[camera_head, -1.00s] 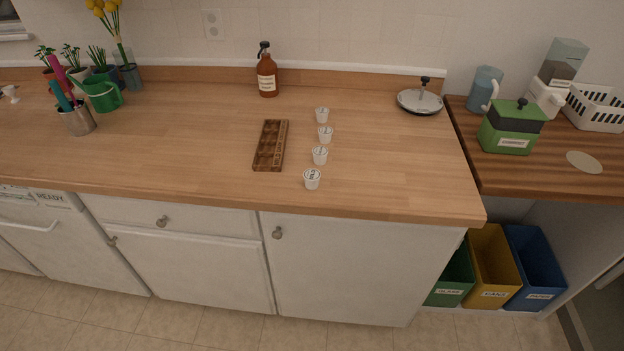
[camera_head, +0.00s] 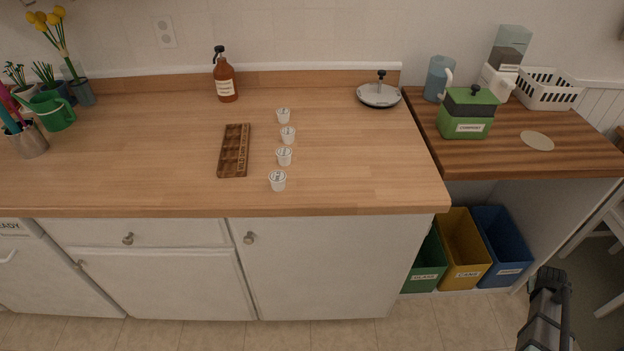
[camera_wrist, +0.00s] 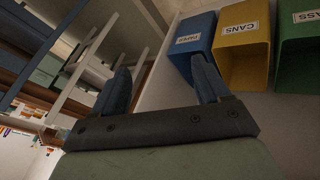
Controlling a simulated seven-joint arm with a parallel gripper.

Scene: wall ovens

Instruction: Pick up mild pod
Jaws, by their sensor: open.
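Several small white pods stand in a row on the wooden counter in the head view: one at the back (camera_head: 283,115), two in the middle (camera_head: 288,135) (camera_head: 284,156), and one nearest the front edge (camera_head: 278,180). Their lid print is too small to tell which is mild. A dark wooden pod holder (camera_head: 235,150) with compartments lies just left of them; its lettering is hard to read. My gripper (camera_wrist: 163,82) is open in the wrist view, with nothing between its two blue fingers. It is far from the pods; part of my arm shows low at the right in the head view.
A brown pump bottle (camera_head: 226,80) and a silver lid (camera_head: 379,94) stand behind the pods. A green compost box (camera_head: 467,113) is on the right counter. Green, yellow (camera_head: 463,250) and blue bins stand below. The counter around the pods is clear.

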